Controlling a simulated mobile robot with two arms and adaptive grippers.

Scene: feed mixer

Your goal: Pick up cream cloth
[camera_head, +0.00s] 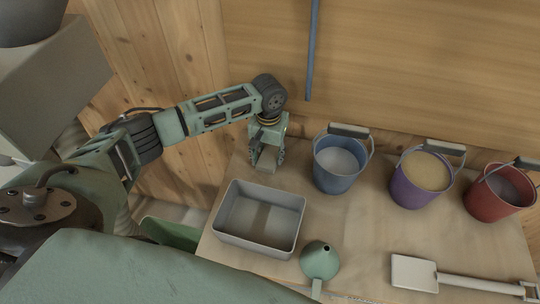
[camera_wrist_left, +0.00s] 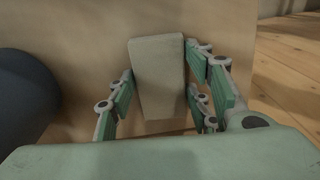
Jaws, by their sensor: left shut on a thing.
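The cream cloth (camera_wrist_left: 157,75) is a pale, folded-looking block in the left wrist view, standing between the two fingers of my left gripper (camera_wrist_left: 160,100). The fingers are shut on its two sides. In the head view my left gripper (camera_head: 267,158) points down at the back left of the table, just behind the grey bin and left of the blue bucket. There the gripper mostly hides the cloth. I cannot tell whether the cloth still touches the table. My right gripper is not in view.
On the table (camera_head: 345,262) stand a grey bin (camera_head: 226,241), a blue bucket (camera_head: 337,184), a purple bucket (camera_head: 408,194), a red bucket (camera_head: 486,206), a green funnel (camera_head: 320,261) and a white scoop (camera_head: 413,274). A wooden wall (camera_head: 400,75) rises behind. The middle front is partly clear.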

